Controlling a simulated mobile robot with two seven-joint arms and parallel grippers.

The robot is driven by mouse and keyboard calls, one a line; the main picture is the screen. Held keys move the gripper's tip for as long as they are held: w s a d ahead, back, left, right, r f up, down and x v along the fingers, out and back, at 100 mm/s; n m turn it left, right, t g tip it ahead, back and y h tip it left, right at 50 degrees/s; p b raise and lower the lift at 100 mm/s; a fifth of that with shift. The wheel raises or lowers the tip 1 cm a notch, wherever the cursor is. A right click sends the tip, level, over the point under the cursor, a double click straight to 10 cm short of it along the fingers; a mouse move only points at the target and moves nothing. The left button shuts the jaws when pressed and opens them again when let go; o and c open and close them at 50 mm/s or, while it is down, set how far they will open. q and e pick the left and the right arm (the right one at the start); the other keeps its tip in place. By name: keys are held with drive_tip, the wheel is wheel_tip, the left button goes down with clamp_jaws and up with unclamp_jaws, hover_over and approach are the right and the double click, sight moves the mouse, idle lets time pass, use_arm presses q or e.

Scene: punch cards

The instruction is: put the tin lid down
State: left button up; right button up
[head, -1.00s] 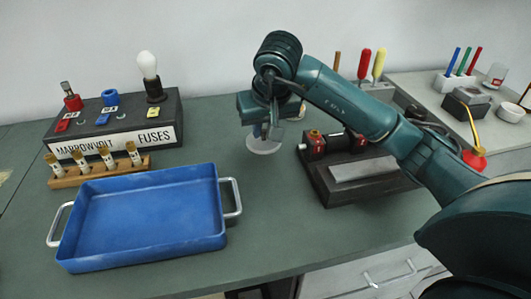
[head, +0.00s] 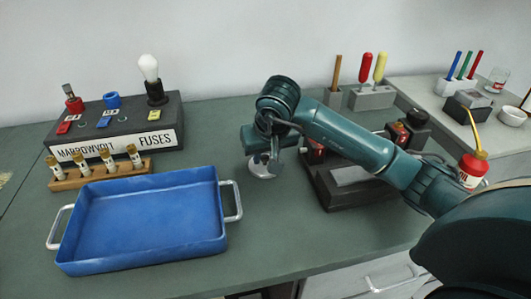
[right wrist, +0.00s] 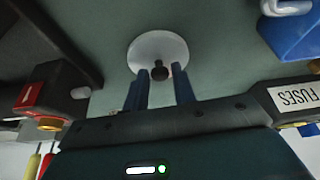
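The tin lid (head: 260,170) is a pale round disc with a small dark knob, below my right gripper and partly hidden by it in the head view. It appears to lie flat on the green worktop. In the right wrist view the lid (right wrist: 158,45) shows whole, its knob between the fingertips. My right gripper (head: 268,160) points down over the lid. Its two blue fingers (right wrist: 160,78) stand apart, with a small gap visible on each side of the knob. My left gripper is not in view.
A blue tray (head: 140,262) with metal handles stands left of the lid. A fuse box (head: 165,110) and a wooden rack of small tubes (head: 70,181) are behind it. A dark device (head: 350,190) stands close to the right. Bare worktop lies in front of the lid.

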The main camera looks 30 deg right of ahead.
drive_tip(key=shift+o, duration=1.3)
drive_tip(key=shift+r, duration=0.15)
drive_tip(key=shift+r, duration=0.25)
drive_tip(key=v, duration=1.1)
drive_tip(key=shift+s+r+p, duration=0.25)
drive_tip(key=shift+p, duration=0.15)
drive_tip(key=shift+a, duration=0.1)
